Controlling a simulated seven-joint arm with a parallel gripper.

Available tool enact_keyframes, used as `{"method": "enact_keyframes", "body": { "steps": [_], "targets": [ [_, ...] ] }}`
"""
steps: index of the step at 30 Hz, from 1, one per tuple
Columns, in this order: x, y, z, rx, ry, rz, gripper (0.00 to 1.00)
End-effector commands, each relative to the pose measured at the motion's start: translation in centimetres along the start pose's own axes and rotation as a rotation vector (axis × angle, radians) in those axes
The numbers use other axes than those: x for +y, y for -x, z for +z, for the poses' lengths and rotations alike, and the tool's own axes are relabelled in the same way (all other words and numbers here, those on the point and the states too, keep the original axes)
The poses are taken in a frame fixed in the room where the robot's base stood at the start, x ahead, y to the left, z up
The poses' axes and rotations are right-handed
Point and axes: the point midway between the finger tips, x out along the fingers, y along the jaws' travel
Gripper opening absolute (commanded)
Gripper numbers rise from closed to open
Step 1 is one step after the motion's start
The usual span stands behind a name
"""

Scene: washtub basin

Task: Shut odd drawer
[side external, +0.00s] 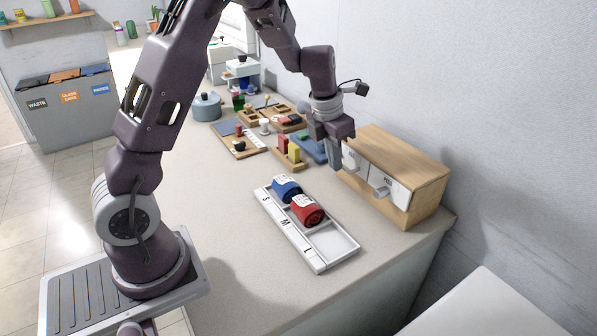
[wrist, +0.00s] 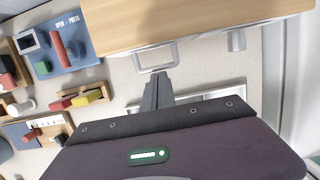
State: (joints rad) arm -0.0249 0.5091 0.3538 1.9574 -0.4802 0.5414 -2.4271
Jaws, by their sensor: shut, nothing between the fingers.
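A wooden cabinet (side external: 402,158) with white drawer fronts stands on the counter against the wall. Its right drawer (side external: 398,192) has a grey block handle (side external: 380,190) and a small dark label that I cannot read surely. The left drawer (side external: 352,158) is partly hidden behind my gripper. In the wrist view the cabinet top (wrist: 190,18) fills the upper part, with a loop-like handle (wrist: 157,68) and a block handle (wrist: 236,40) along its front. My gripper (side external: 337,166) is shut and empty, pointing down just in front of the left drawer, its tips (wrist: 158,78) close to the loop handle. Contact is unclear.
A white tray (side external: 314,262) marked S, M, L holds a blue roll (side external: 286,188) and a red roll (side external: 307,211) in front of the cabinet. Blocks, boards and a blue pot (side external: 207,107) stand farther left. The counter's front is clear.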

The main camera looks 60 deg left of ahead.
Motion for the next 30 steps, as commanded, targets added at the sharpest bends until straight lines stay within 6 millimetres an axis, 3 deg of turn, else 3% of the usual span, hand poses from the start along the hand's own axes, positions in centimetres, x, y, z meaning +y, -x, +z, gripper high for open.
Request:
{"method": "enact_keyframes", "body": {
  "steps": [9,14,17,24,30],
  "targets": [
    [-0.1,0.0,0.8,-0.020,0.001,0.004,0.00],
    [-0.1,0.9,-1.2,-0.016,0.002,0.002,0.00],
    [-0.1,2.1,-3.9,-0.009,0.003,0.000,0.00],
    [-0.1,9.0,-3.6,-0.012,-0.003,0.001,0.00],
    [-0.1,11.6,-3.9,-0.006,-0.008,-0.001,0.00]
  ]
}}
